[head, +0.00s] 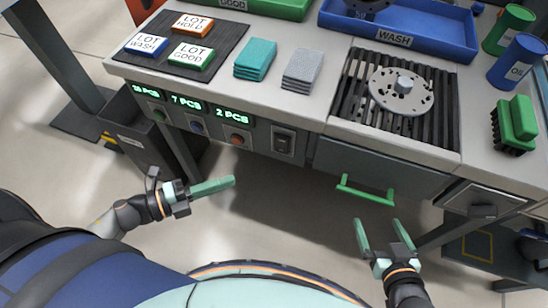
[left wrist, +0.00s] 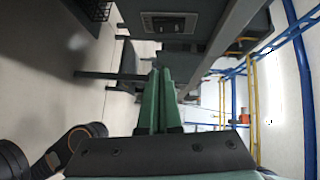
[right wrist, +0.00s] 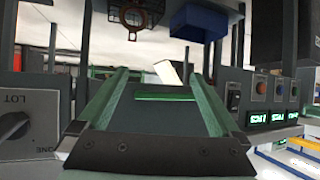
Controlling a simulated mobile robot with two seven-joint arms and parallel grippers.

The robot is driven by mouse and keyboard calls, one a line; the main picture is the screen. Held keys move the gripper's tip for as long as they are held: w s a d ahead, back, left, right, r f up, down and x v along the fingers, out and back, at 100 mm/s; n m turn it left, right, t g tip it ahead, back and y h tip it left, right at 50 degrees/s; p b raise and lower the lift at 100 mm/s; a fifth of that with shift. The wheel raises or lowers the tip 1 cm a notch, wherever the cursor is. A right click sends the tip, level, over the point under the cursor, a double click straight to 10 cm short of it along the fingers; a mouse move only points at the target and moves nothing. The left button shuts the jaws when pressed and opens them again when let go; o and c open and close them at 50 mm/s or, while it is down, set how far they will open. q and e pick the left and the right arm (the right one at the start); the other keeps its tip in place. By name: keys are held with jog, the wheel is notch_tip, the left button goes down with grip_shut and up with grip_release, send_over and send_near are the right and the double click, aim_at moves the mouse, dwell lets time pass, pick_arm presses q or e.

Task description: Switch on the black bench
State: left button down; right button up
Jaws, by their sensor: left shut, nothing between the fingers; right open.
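A black rocker switch (head: 284,141) in a grey plate sits on the front panel of the grey bench (head: 320,110). It also shows in the right wrist view (right wrist: 234,99), and a dark switch plate (left wrist: 170,23) shows at the top of the left wrist view. I cannot tell which way the rocker is set. My left gripper (head: 232,182) is shut and empty, below and left of the switch, apart from it. Its fingers (left wrist: 160,72) lie together in the left wrist view. My right gripper (head: 380,222) is open and empty, below the green drawer handle (head: 366,194).
Left of the switch are red, blue and green buttons under lit green counters (head: 232,116). A black rotary knob (head: 483,211) is at the right. On top are lot blocks, cloths (head: 255,60), a grate with a metal disc (head: 402,90) and a blue wash tray (head: 440,44). The floor in front is clear.

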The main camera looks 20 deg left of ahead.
pick_arm(q)
send_near(285, 153)
jog(key=d, duration=0.4)
pick_arm(e)
jog(key=w+r+t, duration=0.1)
jog(key=w+r, duration=0.1)
jog(key=r, duration=0.1)
jog(key=shift+r+t+b, duration=0.2)
jog(key=shift+t+b, duration=0.2)
pick_arm(q)
jog(key=shift+w+d+f+b, duration=0.1)
jog(key=shift+w+f+b, duration=0.1)
jog(key=shift+w, duration=0.75)
jog(key=shift+w+d+f+b, duration=0.1)
jog(key=shift+w+b, duration=0.1)
jog(key=shift+w, duration=0.75)
pick_arm(e)
notch_tip(285, 153, up, 5)
jog(key=n+t+y, duration=0.1)
jog(key=t, duration=0.1)
send_over(382, 203)
jog(key=s, duration=0.1)
jog(key=shift+s+d+r, duration=0.15)
jog(key=shift+s+d, duration=0.05)
jog(key=shift+d, duration=0.2)
